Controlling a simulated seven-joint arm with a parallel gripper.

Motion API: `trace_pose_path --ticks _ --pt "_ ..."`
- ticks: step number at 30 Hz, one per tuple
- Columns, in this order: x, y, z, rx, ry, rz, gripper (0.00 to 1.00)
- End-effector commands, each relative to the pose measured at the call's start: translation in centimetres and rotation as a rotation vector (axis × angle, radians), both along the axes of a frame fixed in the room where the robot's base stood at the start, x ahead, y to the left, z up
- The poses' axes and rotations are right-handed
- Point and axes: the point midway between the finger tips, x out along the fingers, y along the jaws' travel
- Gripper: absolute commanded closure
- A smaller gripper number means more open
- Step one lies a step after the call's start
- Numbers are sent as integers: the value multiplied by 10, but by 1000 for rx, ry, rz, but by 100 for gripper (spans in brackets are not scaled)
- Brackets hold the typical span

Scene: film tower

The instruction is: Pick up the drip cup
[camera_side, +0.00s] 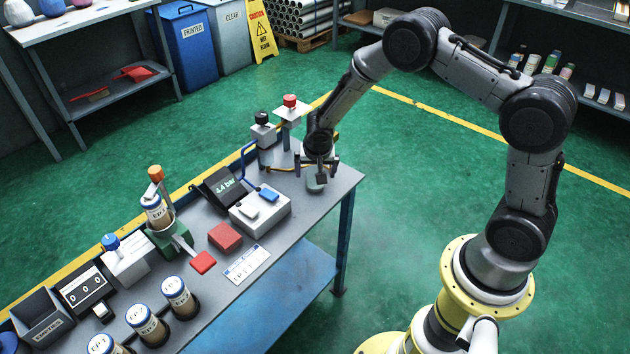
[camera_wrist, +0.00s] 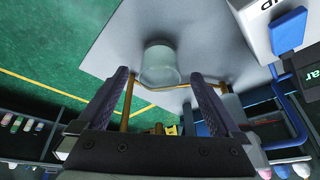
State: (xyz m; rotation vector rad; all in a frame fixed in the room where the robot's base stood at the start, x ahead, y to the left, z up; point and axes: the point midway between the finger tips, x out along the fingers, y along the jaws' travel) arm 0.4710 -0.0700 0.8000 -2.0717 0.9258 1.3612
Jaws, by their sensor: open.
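The drip cup (camera_wrist: 160,66) is a small, pale, translucent round cup standing on the grey bench top near its right end. In the side view the drip cup (camera_side: 316,183) shows just below my gripper (camera_side: 318,164), partly hidden by it. In the wrist view my gripper (camera_wrist: 162,92) has its two dark fingers apart, and the cup appears between and beyond their tips. Nothing is held. I cannot tell whether a finger touches the cup.
A white box with a blue rocker (camera_side: 262,208) and a pressure display (camera_side: 222,187) stand left of the cup. A valve post with a red knob (camera_side: 290,112) and one with a black knob (camera_side: 263,135) stand behind it. The bench edge (camera_side: 350,190) is close on the right.

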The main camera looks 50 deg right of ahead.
Motion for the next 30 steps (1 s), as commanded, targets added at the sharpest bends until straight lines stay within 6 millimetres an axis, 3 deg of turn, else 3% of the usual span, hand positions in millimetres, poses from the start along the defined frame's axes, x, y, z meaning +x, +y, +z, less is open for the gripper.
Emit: trace_pose_path --ticks 7,16,30 --pt "10 -10 -25 0 1 0 0" --pt "11 -11 -28 0 0 -1 2" --pt "11 -11 -28 0 0 -1 86"
